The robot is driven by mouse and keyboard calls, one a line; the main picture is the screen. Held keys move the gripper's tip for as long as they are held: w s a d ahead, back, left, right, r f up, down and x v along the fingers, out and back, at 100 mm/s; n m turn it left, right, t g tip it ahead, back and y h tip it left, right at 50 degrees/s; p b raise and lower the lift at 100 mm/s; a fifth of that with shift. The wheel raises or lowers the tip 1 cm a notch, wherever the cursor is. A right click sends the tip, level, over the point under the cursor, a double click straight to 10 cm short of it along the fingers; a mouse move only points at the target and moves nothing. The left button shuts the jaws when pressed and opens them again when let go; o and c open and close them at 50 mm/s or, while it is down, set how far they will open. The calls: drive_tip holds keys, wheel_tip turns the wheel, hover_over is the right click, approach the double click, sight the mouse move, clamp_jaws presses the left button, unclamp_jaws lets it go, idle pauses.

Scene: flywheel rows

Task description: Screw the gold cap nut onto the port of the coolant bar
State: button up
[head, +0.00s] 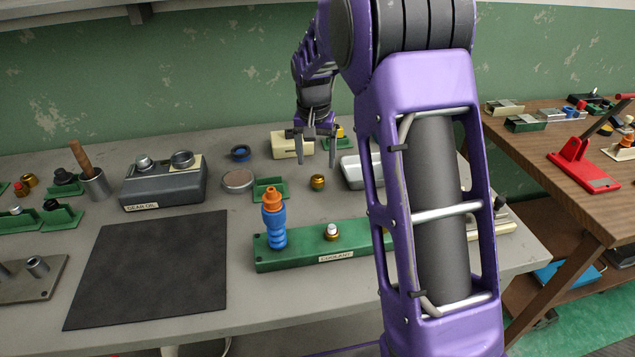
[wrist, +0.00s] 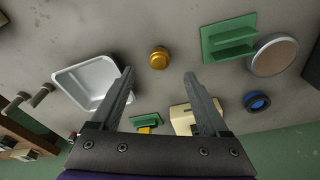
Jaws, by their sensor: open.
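The gold cap nut (head: 317,182) stands on the grey table, behind the coolant bar. In the wrist view the gold cap nut (wrist: 158,58) lies ahead of the fingertips, between their lines. The green coolant bar (head: 290,258), labelled COOLANT, lies at the table's front. Its port (head: 331,231) is a silver stub with a gold base on the bar's top. A blue and orange hose-like fitting stands at the bar's left end. My gripper (head: 318,160) is open and empty above the table, pointing down; it also shows in the wrist view (wrist: 160,76). My arm hides the bar's right part.
A white tray (wrist: 85,75) sits left of the nut in the wrist view, and a green holder (wrist: 229,40) right of it. A blue ring (head: 240,153), a round disc (head: 238,181) and a grey GEAR OIL block (head: 163,188) stand farther left. The black mat (head: 150,265) is clear.

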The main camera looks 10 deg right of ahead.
sight(317, 177)
drive_tip(key=shift+w+d+f+b, duration=0.1)
drive_tip(key=shift+w+f+b, duration=0.05)
drive_tip(key=shift+f, duration=0.85)
drive_tip(key=shift+w+d+f+b, duration=0.1)
drive_tip(key=shift+w+f, duration=0.05)
drive_tip(key=shift+f, duration=0.9)
drive_tip(key=shift+w+d+f+b, duration=0.1)
drive_tip(key=shift+w+f+b, duration=0.05)
drive_tip(key=shift+f, duration=0.85)
drive_tip(key=shift+c, duration=0.3)
clamp_jaws()
